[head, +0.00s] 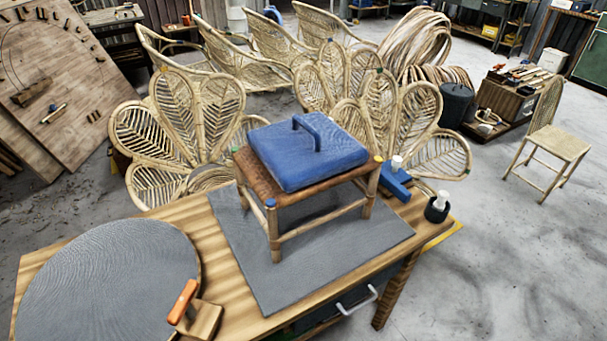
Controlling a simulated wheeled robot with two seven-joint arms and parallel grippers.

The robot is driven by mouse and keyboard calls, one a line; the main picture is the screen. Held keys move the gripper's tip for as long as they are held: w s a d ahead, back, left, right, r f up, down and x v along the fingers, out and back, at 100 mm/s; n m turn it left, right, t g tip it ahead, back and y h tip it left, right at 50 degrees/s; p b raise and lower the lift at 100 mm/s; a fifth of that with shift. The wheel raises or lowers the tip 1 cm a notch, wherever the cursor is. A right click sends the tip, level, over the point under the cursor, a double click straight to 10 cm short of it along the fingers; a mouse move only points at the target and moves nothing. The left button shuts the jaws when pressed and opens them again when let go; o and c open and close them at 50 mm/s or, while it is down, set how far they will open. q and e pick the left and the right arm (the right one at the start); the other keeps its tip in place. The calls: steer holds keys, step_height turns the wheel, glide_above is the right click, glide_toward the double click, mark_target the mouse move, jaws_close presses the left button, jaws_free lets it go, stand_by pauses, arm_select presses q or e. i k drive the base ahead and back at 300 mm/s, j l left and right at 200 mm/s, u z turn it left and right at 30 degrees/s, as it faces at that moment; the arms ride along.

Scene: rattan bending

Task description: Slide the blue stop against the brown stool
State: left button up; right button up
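The brown stool (243,163) has a woven brown seat and pale rattan legs. It stands upright on a grey mat (262,277) on the wooden table. A thick blue pad (300,165) with a blue handle lies on its seat and hides most of it. The blue stop (393,185) is a low blue block with a white knob, on the table just right of the stool's back right leg. The stool partly hides it, and I cannot tell whether they touch. Neither of my grippers is in view.
A round grey disc (110,285) lies on the table at left, with an orange-handled wooden tool (190,312) at its edge. A dark cup (437,209) holding something white stands at the table's right corner. Rattan chairs (220,110) stand behind the table. The mat's front is clear.

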mark_target(391, 169)
steer(key=i+l+u, duration=0.1)
steer(key=l+u, duration=0.15)
steer(key=u, duration=0.15)
steer(key=i+l+u, duration=0.1)
steer(key=l+u, duration=0.4)
steer(key=u, duration=0.25)
steer(key=i+l, duration=0.05)
